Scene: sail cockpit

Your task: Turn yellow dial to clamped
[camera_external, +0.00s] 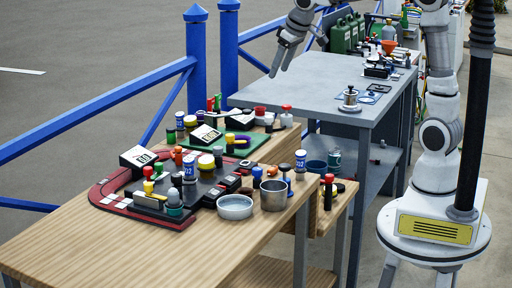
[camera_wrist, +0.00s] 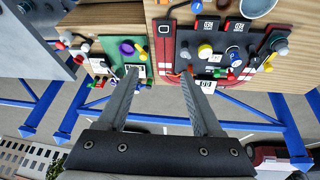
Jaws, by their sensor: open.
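A round yellow-topped dial (camera_external: 206,161) sits on the dark panel with the red border (camera_external: 104,203) on the wooden bench. It appears in the wrist view as a yellow disc (camera_wrist: 205,50). Another yellow-topped part (camera_external: 148,187) stands at the panel's front left, and one more (camera_external: 229,138) is by the green board, so I cannot tell for certain which is the task's dial. No clamped marking is readable.
A metal cup (camera_external: 273,195) and a shallow metal bowl (camera_external: 235,207) stand right of the panel. Several bottles and knobs crowd the bench. A grey table (camera_external: 315,80) is behind, and blue railings (camera_external: 100,105) run along the left. The bench's near end is clear.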

